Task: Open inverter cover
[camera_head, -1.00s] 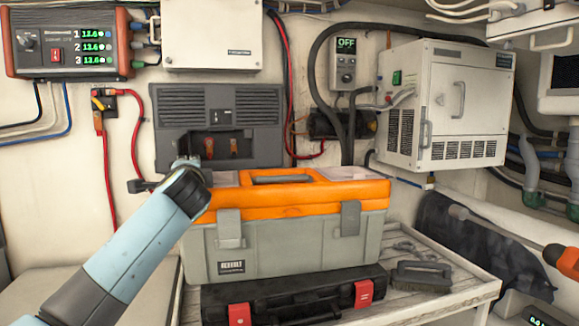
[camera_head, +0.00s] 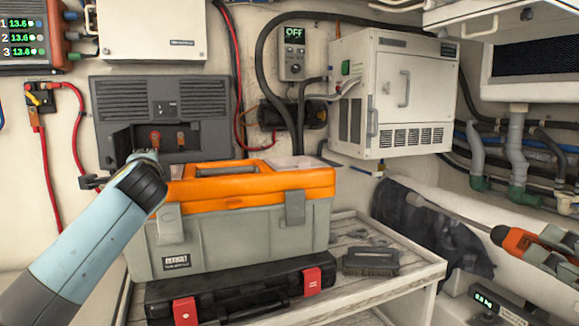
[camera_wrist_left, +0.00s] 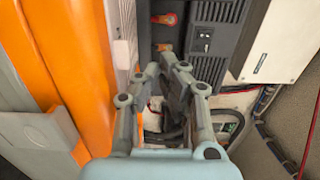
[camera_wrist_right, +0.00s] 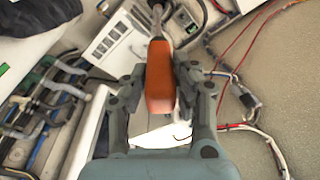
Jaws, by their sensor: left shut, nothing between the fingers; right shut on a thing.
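The inverter (camera_head: 203,98) is a dark grey vented box on the back wall. Its lower recess is open to view, with a red terminal (camera_head: 155,137) and an orange one inside. I cannot clearly pick out its cover. My left gripper (camera_head: 147,157) is in front of the recess's lower edge, partly hidden by my arm. The left wrist view shows its fingers (camera_wrist_left: 168,70) shut and empty, below the inverter's face (camera_wrist_left: 212,40). My right gripper (camera_head: 545,248) is at the right, shut on an orange-handled screwdriver (camera_wrist_right: 160,85), away from the inverter.
An orange-lidded grey toolbox (camera_head: 235,235) stands on a black case (camera_head: 240,298) just in front of the inverter. A brush (camera_head: 370,262) lies on the slatted bench (camera_head: 345,235). A white cabinet (camera_head: 408,90) and cables are on the wall. Red cables (camera_head: 77,140) hang left of the inverter.

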